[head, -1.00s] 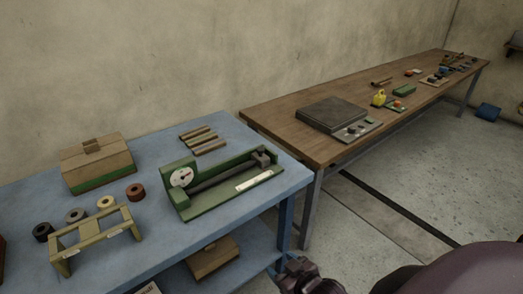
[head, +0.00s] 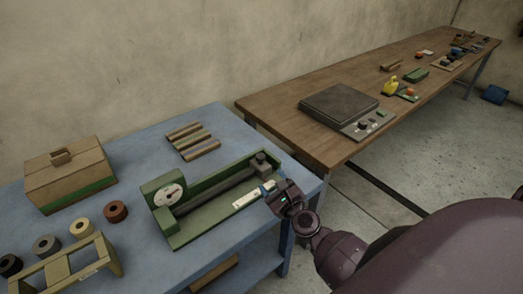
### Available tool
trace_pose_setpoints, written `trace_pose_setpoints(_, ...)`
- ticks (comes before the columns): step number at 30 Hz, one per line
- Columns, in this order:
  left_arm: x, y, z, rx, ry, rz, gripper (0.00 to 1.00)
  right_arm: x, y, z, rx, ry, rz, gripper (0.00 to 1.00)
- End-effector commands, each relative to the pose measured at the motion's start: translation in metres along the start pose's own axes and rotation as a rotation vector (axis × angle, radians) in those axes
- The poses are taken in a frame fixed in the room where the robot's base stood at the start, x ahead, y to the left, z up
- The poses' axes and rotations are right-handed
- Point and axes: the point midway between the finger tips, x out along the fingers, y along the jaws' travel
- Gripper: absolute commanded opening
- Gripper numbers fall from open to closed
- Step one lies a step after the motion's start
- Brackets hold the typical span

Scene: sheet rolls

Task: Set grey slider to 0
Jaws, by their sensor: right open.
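The green device (head: 187,238) stands on the blue table, with a round white dial at its left end. A dark rod runs along its channel. The grey slider (head: 262,164) is a dark grey block with a small knob on top, at the rod's right end. A pale scale strip (head: 247,198) lies along the front edge; its marks are too small to read. My right gripper (head: 268,188) is open at the strip's right end, in front of and below the slider, apart from it. It hides part of the device's front right corner. My left gripper is out of view.
On the blue table are a wooden box (head: 70,172) with a green band, several short rolls (head: 116,211), a beige rack (head: 65,270) and several rods (head: 193,140). A long wooden table (head: 285,118) with a dark plate (head: 339,105) stands to the right.

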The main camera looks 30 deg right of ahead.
Motion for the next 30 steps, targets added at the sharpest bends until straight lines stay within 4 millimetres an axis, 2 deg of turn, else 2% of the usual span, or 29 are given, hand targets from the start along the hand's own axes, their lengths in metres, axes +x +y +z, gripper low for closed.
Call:
trace_pose_setpoints(3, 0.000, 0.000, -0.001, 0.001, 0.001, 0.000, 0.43, -0.001, -0.006, -0.008, 0.271, 0.028, -0.047, 0.61)
trace_pose_setpoints(6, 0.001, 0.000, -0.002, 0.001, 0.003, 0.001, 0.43, -0.001, -0.010, -0.010, 0.417, 0.033, -0.075, 0.61)
trace_pose_setpoints(9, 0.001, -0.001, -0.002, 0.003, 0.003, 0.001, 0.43, -0.001, -0.011, -0.010, 0.484, 0.031, -0.086, 0.61)
trace_pose_setpoints(13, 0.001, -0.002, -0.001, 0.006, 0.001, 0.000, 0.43, 0.002, -0.012, -0.010, 0.515, 0.028, -0.086, 0.61)
trace_pose_setpoints(17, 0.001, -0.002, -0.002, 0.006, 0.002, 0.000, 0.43, 0.013, -0.012, -0.010, 0.516, 0.028, -0.085, 0.61)
trace_pose_setpoints(30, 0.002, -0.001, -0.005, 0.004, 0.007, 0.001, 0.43, 0.082, -0.018, -0.013, 0.511, 0.027, -0.084, 0.61)
